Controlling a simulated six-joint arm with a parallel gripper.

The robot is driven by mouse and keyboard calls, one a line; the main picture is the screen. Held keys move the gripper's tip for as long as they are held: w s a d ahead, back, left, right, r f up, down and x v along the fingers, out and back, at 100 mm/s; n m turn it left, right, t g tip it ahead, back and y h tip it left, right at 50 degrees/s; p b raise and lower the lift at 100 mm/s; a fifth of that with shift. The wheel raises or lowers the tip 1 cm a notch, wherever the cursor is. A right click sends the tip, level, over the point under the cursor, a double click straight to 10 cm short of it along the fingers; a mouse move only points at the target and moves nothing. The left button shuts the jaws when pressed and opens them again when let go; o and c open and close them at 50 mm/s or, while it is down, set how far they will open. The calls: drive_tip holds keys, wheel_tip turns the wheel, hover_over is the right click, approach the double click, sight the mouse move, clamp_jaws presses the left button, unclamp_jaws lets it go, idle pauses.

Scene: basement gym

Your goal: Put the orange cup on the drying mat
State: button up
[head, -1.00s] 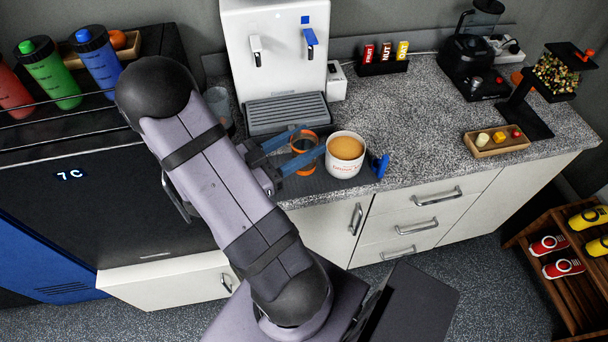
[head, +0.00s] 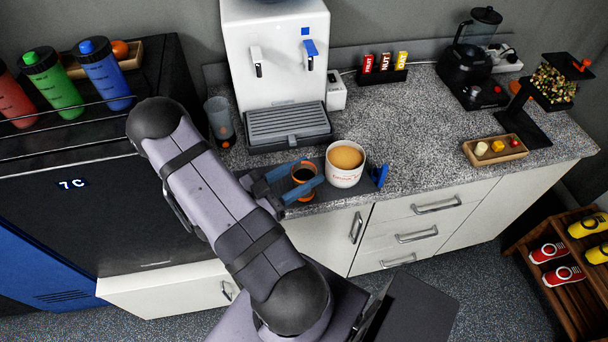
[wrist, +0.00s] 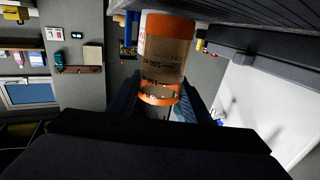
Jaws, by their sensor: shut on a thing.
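The orange cup (head: 304,173) has a dark inside in the head view. In the wrist view it looks see-through, with orange bands and dark print (wrist: 168,50). My gripper (head: 300,180) is shut on it, one blue finger on each side. The cup is over the dark drying mat (head: 335,193) by the counter's front edge. I cannot tell whether its base touches the mat. The fingers hide part of the cup and the arm hides the mat's left part.
A white tub with tan contents (head: 345,176) stands close right of the cup, with a blue object (head: 379,175) beside it. The dispenser tray (head: 288,122) is behind. A clear tumbler (head: 219,120) stands back left. The counter's right middle is clear.

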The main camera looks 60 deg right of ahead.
drive_tip(key=shift+f, duration=0.65)
drive_tip(key=shift+f, duration=0.15)
drive_tip(key=o, duration=1.2)
drive_tip(key=shift+r, duration=0.2)
drive_tip(key=shift+w+a+f, duration=0.15)
drive_tip(key=shift+w+a, duration=0.05)
drive_tip(key=shift+a, duration=0.15)
drive_tip(key=b+v, duration=0.4)
drive_tip(key=v, duration=0.6)
drive_tip(key=shift+w+a, duration=0.2)
drive_tip(key=shift+a, duration=0.35)
